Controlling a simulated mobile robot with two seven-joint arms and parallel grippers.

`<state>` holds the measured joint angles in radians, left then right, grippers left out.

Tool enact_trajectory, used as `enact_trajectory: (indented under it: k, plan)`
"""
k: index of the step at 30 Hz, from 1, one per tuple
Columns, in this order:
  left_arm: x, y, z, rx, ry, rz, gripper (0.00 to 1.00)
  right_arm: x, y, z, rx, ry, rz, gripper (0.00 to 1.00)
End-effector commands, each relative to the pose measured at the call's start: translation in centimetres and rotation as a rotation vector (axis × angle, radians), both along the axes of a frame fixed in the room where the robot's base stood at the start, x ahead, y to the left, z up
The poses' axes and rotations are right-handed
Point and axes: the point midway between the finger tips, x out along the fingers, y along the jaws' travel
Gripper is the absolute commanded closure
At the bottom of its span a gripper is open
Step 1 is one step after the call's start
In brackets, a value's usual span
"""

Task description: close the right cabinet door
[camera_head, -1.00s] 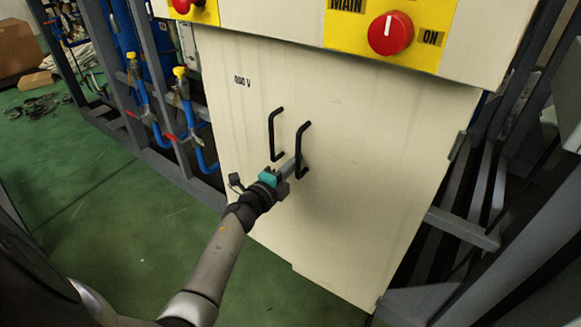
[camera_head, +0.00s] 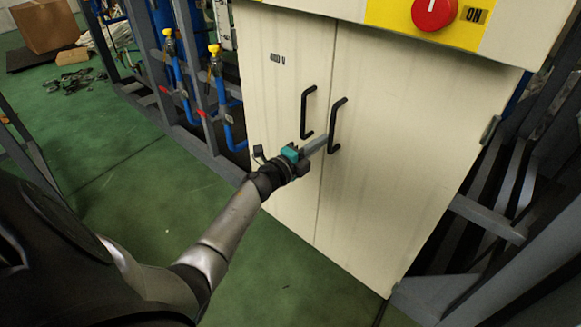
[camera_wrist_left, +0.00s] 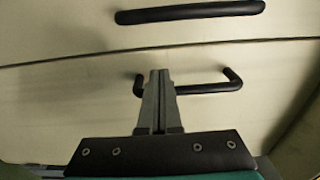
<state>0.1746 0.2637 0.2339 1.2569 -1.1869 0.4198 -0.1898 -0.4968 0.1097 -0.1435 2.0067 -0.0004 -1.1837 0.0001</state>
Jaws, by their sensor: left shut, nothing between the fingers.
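The cream cabinet has a right door (camera_head: 400,130) and a left door (camera_head: 285,90), which look flush or nearly so, with a thin dark seam between them. The right door's black handle (camera_head: 335,127) and the left door's black handle (camera_head: 306,112) stand side by side at the seam. My left gripper (camera_head: 322,142) is shut and empty, its tips close to the right door's handle. In the left wrist view the shut fingers (camera_wrist_left: 160,80) overlap one handle (camera_wrist_left: 205,87); the other handle (camera_wrist_left: 190,11) is farther up. I cannot tell whether they touch. My right gripper is not in view.
A yellow panel with a red knob (camera_head: 434,10) sits above the doors. Grey frame bars (camera_head: 485,217) stand close at the right. Blue pipes with yellow-topped valves (camera_head: 216,60) stand at the left.

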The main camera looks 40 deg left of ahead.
Motion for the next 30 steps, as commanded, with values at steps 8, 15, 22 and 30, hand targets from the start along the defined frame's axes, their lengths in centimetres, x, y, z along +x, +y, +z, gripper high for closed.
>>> enact_trajectory:
  k: [8, 15, 22, 30]
  plan:
    - [-4.8, 0.4, 0.0, -0.003, 0.004, -0.003, 1.00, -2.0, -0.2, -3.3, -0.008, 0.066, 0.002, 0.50]
    - [-8.5, 0.7, 0.0, -0.003, 0.002, -0.003, 1.00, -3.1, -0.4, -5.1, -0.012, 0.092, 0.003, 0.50]
    - [-10.0, 0.8, -0.1, -0.003, 0.001, -0.004, 1.00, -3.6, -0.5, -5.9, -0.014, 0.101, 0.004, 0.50]
    - [-10.3, 0.7, -0.6, -0.025, 0.015, 0.003, 1.00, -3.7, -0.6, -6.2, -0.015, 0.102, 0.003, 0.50]
